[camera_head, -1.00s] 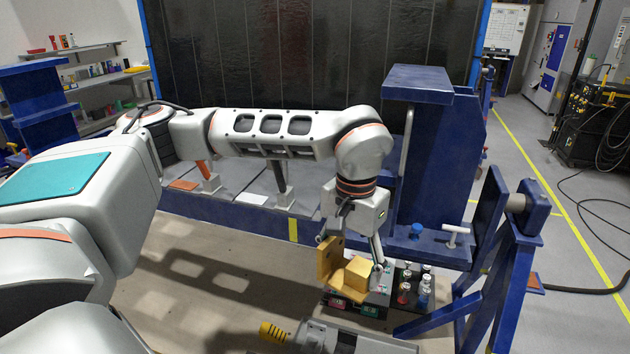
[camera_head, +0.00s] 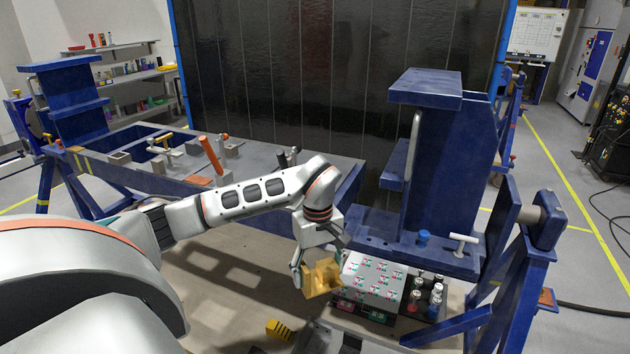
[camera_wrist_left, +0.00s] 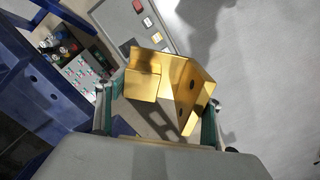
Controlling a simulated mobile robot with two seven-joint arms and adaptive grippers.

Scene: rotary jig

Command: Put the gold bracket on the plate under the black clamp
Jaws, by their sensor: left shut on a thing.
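The gold bracket (camera_head: 321,278) is an angled metal piece with holes in one flange, held off the table top. My left gripper (camera_head: 320,268) is shut on it, in front of the white box with printed labels. In the left wrist view the bracket (camera_wrist_left: 172,85) sits between the two fingers (camera_wrist_left: 160,105). The jig's grey plate (camera_head: 260,163) lies at the back left, with clamps on it. A dark clamp (camera_head: 288,158) stands near its right end, partly hidden behind my left arm. An orange-handled clamp (camera_head: 211,155) stands left of it. My right gripper does not show.
The white box (camera_head: 374,280) and a tray of small bottles (camera_head: 425,294) stand right of the bracket. The blue jig tower (camera_head: 440,170) rises behind them. A blue frame (camera_head: 500,270) stands at the right. A yellow-striped object (camera_head: 281,329) lies in front.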

